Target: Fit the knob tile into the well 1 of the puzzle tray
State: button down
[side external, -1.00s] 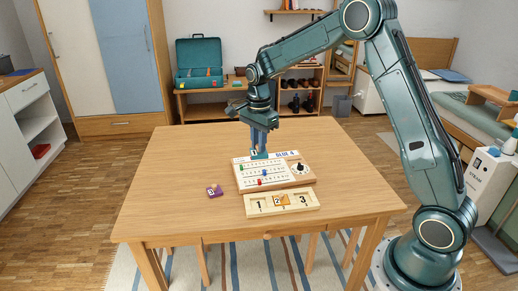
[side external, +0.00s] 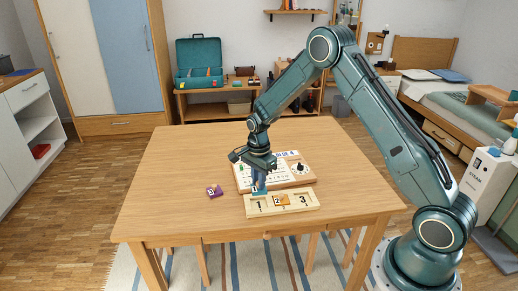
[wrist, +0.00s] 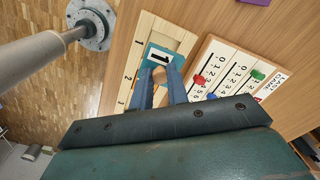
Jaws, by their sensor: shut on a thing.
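My gripper (side external: 259,184) is shut on the knob of a blue tile (wrist: 158,57) with a white "1" label. In the side view the tile (side external: 259,191) shows as a small blue patch below the fingers, at the left end of the puzzle tray (side external: 300,208), near well 1 (side external: 258,206). In the wrist view it overlaps the pale tray (wrist: 150,27); whether it touches the tray cannot be told. An orange tile (side external: 281,200) sits in the middle well, 2. Well 3 (side external: 303,200) looks empty. A purple tile (side external: 214,191) lies on the table left of the tray.
A white-faced board (side external: 303,180) with sliders and a dial lies just behind the tray; it also shows in the wrist view (wrist: 213,48), with red and green sliders. The table (side external: 165,200) is clear on the left and at the back.

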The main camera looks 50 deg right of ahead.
jog(key=shift+f, duration=0.95)
jog(key=shift+f, duration=2.1)
jog(key=shift+f, duration=0.2)
jog(key=c, duration=1.4)
grip_release()
jog(key=shift+o, duration=0.2)
jog(key=shift+r, duration=0.15)
notch_tip(320, 180, up, 12)
